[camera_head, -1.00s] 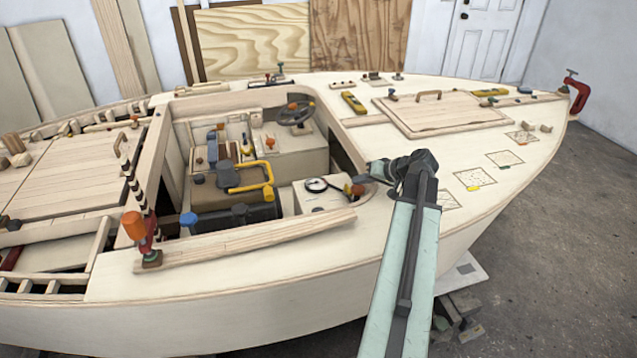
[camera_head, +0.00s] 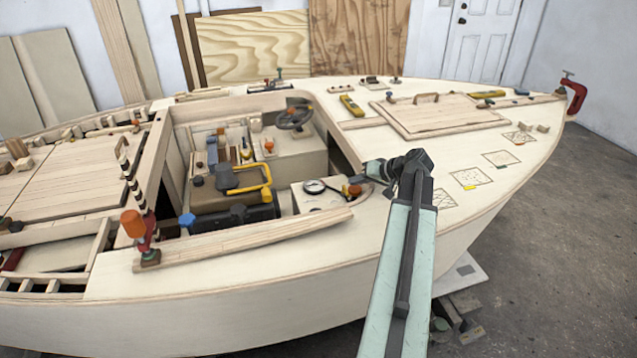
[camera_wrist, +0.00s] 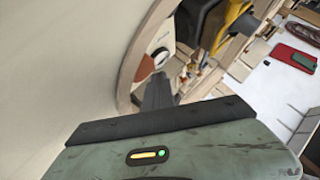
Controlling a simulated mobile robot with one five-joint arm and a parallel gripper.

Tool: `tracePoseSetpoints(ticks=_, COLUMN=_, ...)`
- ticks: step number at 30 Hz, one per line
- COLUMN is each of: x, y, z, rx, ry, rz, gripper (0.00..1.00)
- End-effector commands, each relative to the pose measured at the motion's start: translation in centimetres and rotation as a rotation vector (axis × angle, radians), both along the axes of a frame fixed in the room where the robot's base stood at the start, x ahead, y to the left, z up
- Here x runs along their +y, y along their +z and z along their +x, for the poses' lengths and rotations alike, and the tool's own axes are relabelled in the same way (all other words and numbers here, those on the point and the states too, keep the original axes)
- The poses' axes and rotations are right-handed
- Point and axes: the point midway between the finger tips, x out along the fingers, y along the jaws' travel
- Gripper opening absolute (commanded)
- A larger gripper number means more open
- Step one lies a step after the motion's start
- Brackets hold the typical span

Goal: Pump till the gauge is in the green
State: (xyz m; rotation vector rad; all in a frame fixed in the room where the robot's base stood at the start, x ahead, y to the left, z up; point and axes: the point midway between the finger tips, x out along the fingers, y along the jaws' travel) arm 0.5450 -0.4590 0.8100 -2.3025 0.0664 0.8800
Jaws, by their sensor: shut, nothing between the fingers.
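The round white-faced gauge (camera_head: 314,187) sits on a pale box at the right end of the cockpit opening. Its needle and coloured zones are too small to read. An orange knob (camera_head: 354,190) stands just right of it. Both gauge (camera_wrist: 160,59) and orange knob (camera_wrist: 145,70) also show in the wrist view. I cannot tell which part is the pump handle. My gripper (camera_head: 369,171) is over the deck by the opening's right edge, right of and slightly above the knob in the picture. In the wrist view my gripper (camera_wrist: 157,90) is shut and empty, pointing toward the gauge.
The cockpit rim (camera_wrist: 125,90) curves close by my fingers. A yellow bar handle (camera_head: 266,180) and a black steering wheel (camera_head: 294,117) are inside the cockpit. An orange-topped clamp (camera_head: 133,225) stands at the front left. The side deck right of my arm is mostly flat.

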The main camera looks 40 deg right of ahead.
Motion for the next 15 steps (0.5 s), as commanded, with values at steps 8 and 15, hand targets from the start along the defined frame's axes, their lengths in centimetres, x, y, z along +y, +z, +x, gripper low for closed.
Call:
tracePoseSetpoints(ticks=8, x=0.46, y=-3.13, z=-0.83, rx=0.109, ry=0.029, rz=-0.040, gripper=0.00)
tracePoseSetpoints(ticks=15, x=0.44, y=-3.19, z=-0.45, rx=0.115, ry=0.029, rz=-0.040, gripper=0.00)
